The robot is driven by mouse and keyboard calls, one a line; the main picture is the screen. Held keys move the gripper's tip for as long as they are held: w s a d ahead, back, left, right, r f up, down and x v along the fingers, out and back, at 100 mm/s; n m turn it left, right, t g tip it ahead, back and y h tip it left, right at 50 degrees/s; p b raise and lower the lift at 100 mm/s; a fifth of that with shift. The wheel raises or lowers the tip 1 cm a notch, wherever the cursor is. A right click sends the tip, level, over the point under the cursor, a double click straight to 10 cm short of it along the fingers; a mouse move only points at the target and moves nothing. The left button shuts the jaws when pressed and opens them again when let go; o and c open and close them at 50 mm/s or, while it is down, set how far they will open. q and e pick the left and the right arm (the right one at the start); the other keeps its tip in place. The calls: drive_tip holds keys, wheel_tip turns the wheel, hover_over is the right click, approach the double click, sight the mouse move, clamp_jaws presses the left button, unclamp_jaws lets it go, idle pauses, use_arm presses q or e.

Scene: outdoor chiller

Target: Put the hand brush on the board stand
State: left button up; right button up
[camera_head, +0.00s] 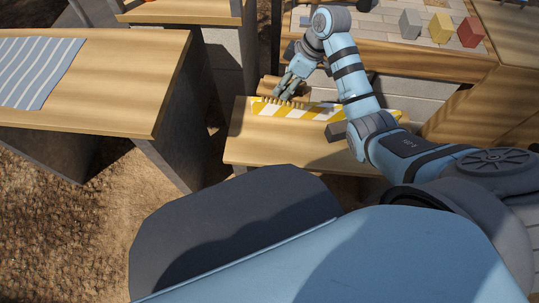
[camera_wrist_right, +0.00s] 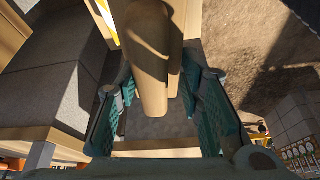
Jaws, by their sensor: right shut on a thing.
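My right gripper (camera_head: 287,90) hangs at the back edge of a low wooden stand, which I take for the board stand (camera_head: 270,145). A yellow-and-white striped strip (camera_head: 315,112) runs along the stand's back. In the right wrist view, a tan, rounded wooden piece (camera_wrist_right: 148,70), which I take for the hand brush, lies between the fingers of my right gripper (camera_wrist_right: 170,105), which is shut on it. Its bristles cannot be made out there. The gripper's fingers partly hide this spot in the head view. My left gripper is not in view.
A wooden table (camera_head: 115,75) with a striped cloth (camera_head: 35,70) stands at left. Grey, yellow (camera_head: 441,28) and red (camera_head: 471,32) blocks sit on a tiled surface at the back right. The stand's front left is clear.

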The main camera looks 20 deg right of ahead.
use_arm(q)
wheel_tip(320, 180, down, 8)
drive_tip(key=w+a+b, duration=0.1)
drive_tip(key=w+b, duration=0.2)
drive_tip(key=b, duration=0.3)
use_arm(e)
drive_tip(key=shift+n, duration=0.9)
drive_tip(key=a+f+b, duration=0.1)
drive_tip(key=f+b, duration=0.1)
drive_tip(key=f, duration=0.5)
drive_tip(key=a+f+b, duration=0.2)
drive_tip(key=f, duration=0.6)
drive_tip(key=a+f+b, duration=0.2)
drive_tip(key=f, duration=0.5)
drive_tip(key=shift+s+a+f, duration=0.2)
drive_tip(key=shift+s+f, duration=0.1)
drive_tip(key=shift+s, duration=0.1)
drive_tip(key=shift+f+g+p, duration=0.1)
drive_tip(key=shift+g+p, duration=0.2)
drive_tip(key=shift+w+f, duration=0.1)
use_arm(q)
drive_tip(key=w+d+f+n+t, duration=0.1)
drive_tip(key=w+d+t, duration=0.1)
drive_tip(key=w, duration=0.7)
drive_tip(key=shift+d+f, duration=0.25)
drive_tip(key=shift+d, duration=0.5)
use_arm(e)
drive_tip(key=shift+f, duration=0.1)
